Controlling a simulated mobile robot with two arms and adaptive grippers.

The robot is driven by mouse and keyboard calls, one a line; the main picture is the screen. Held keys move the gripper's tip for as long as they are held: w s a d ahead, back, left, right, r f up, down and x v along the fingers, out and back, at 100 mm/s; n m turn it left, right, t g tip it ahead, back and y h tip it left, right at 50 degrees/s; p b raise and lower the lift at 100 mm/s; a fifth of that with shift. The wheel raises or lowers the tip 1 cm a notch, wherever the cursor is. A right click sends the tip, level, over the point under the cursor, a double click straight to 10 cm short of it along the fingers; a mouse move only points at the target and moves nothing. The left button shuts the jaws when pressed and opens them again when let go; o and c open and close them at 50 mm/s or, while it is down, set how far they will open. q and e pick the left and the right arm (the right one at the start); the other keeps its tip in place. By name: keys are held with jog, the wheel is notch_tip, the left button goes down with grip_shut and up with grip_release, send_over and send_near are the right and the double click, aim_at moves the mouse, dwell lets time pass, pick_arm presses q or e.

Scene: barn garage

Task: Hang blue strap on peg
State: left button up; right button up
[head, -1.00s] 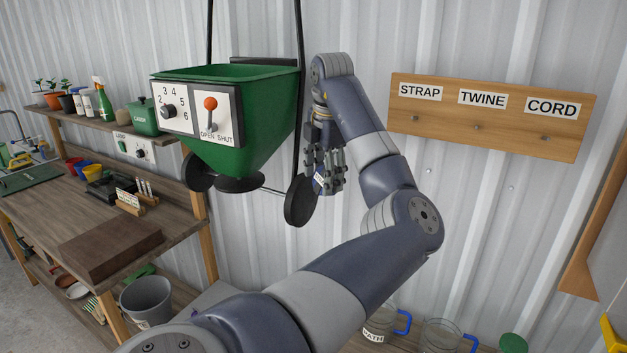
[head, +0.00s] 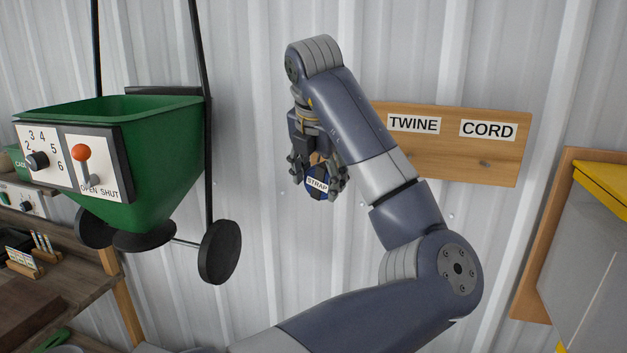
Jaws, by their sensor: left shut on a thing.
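My left gripper (head: 318,172) is shut on the blue strap (head: 317,195), a small dark blue coil with a white STRAP label facing me. It holds the strap in the air in front of the metal wall, fingers pointing down. The wooden peg board (head: 500,172) is on the wall to the right, with TWINE and CORD labels showing. My left arm covers the board's left end, so the STRAP label and its peg are hidden. The strap is left of and a little below the visible part of the board. My right gripper is not in view.
A green spreader (head: 160,190) with a dial and lever panel hangs at the left, its black wheel (head: 220,252) nearest the gripper. A wooden bench (head: 45,300) is at lower left. A grey cabinet (head: 590,250) with yellow edging stands at the right.

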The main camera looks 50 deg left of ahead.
pick_arm(q)
jog(key=shift+w+a+f, duration=0.1)
jog(key=shift+w+a, duration=0.2)
jog(key=shift+w, duration=0.4)
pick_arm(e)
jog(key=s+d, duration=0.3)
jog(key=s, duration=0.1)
pick_arm(q)
jog(key=shift+w+a+f, duration=0.1)
jog(key=shift+w+a, duration=0.3)
jog(key=shift+w, duration=0.2)
jog(key=shift+w+a+f, duration=0.1)
jog(key=shift+w+a, duration=0.25)
jog(key=shift+w, duration=0.25)
jog(key=w+a, duration=0.1)
jog(key=w+f+p, duration=0.1)
jog(key=w, duration=0.1)
jog(key=w+a, duration=0.1)
jog(key=w, duration=0.1)
jog(key=shift+a+f, duration=0.2)
jog(key=shift+a, duration=0.15)
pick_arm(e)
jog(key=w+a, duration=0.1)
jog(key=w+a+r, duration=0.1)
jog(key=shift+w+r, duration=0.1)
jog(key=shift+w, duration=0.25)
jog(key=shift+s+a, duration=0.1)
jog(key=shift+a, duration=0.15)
pick_arm(q)
jog(key=o, duration=1.3)
